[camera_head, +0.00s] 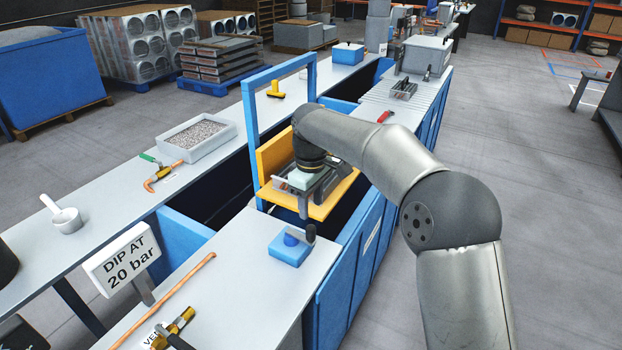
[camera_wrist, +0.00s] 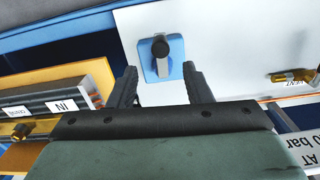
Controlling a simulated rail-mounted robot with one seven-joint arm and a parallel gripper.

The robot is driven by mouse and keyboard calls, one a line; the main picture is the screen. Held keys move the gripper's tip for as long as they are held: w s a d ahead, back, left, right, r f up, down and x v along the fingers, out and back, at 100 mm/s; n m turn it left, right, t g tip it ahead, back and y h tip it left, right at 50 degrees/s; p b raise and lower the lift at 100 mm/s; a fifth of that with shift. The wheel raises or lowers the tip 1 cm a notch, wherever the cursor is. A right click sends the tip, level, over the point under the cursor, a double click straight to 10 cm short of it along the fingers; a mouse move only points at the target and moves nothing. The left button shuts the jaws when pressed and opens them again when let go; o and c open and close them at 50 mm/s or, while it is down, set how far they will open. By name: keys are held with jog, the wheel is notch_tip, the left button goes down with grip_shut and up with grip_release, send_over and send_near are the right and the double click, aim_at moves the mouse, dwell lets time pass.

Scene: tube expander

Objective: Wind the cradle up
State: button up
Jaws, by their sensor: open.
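The cradle is a yellow-orange tray (camera_head: 342,190) hung inside a blue upright frame (camera_head: 250,120) set in the gap of the bench. In the wrist view the cradle (camera_wrist: 101,73) is at the left and bears a finned grey block (camera_wrist: 55,90) with an "IN" label. A blue box (camera_head: 290,250) with a dark upright handle (camera_head: 310,233) stands on the near bench top. In the wrist view the blue box (camera_wrist: 150,66) and its round black knob (camera_wrist: 160,48) lie ahead, between the fingertip directions. My gripper (camera_wrist: 162,85) is open and empty, apart from the handle. In the head view it partly hides the cradle.
A sign reading "DIP AT 20 bar" (camera_head: 125,258), a copper tube (camera_head: 165,298) and a brass valve (camera_head: 180,322) are on the near left. A tray of grey pellets (camera_head: 197,135) is on the far bench. The bench top around the blue box is clear.

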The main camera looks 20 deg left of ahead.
notch_tip(320, 180, up, 8)
dwell(0.6)
jog(key=s+d+m, duration=0.4)
jog(key=d, duration=0.8)
jog(key=s+d+m, duration=0.3)
jog(key=d, duration=1)
jog(key=s+d+f+m, duration=0.4)
jog(key=s+d, duration=0.4)
jog(key=s, duration=0.1)
jog(key=s+d+f+m, duration=0.4)
jog(key=s+d, duration=0.3)
jog(key=s, duration=0.3)
jog(key=shift+d+f+m+t, duration=0.3)
jog(key=shift+d+f+m, duration=0.1)
jog(key=shift+f, duration=0.4)
